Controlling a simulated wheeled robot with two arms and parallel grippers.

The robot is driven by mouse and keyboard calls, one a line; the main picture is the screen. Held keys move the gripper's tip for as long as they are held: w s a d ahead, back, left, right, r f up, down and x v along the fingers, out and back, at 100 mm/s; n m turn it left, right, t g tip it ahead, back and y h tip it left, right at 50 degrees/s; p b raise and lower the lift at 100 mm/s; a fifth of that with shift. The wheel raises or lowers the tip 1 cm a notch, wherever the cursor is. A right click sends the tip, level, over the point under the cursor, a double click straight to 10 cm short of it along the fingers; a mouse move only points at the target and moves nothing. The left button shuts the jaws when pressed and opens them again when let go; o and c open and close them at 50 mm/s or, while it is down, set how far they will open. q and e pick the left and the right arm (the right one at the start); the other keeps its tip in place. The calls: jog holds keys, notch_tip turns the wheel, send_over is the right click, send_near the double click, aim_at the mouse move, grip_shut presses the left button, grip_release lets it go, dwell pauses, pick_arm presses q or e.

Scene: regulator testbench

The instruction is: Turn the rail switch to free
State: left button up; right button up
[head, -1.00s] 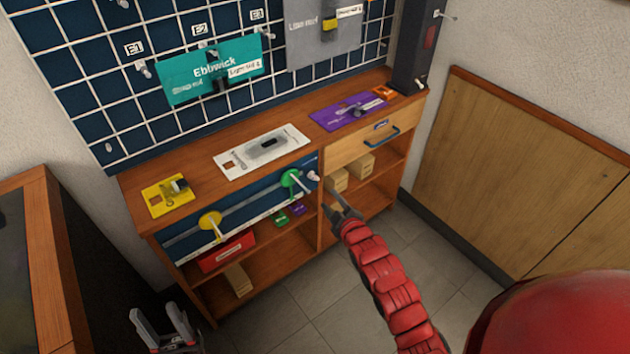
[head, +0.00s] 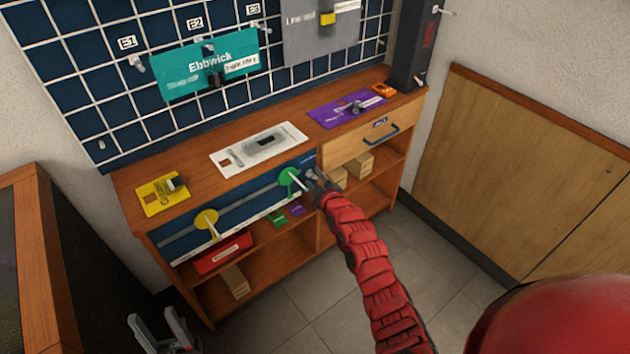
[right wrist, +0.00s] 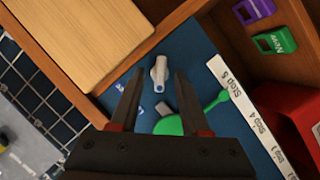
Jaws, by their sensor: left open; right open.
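The rail switch, a small pale grey knob (right wrist: 160,70), sits on the blue rail panel at its right end. In the right wrist view it shows between the tips of my open right gripper (right wrist: 155,78). I cannot tell whether the fingers touch it. Small white lettering beside it is too blurred to read. In the head view my right gripper (head: 314,182) is at the panel's right end and largely covers the switch. My left gripper (head: 154,322) is open and empty at the bottom left, away from the bench.
A green slider (head: 288,181) is close left of my right gripper, and a yellow slider (head: 206,222) is further left on the rail. A drawer (head: 362,142) with a blue handle is to the right. Wooden blocks (head: 358,164) lie on the shelf below it.

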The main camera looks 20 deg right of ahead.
grip_shut()
dwell(0.3)
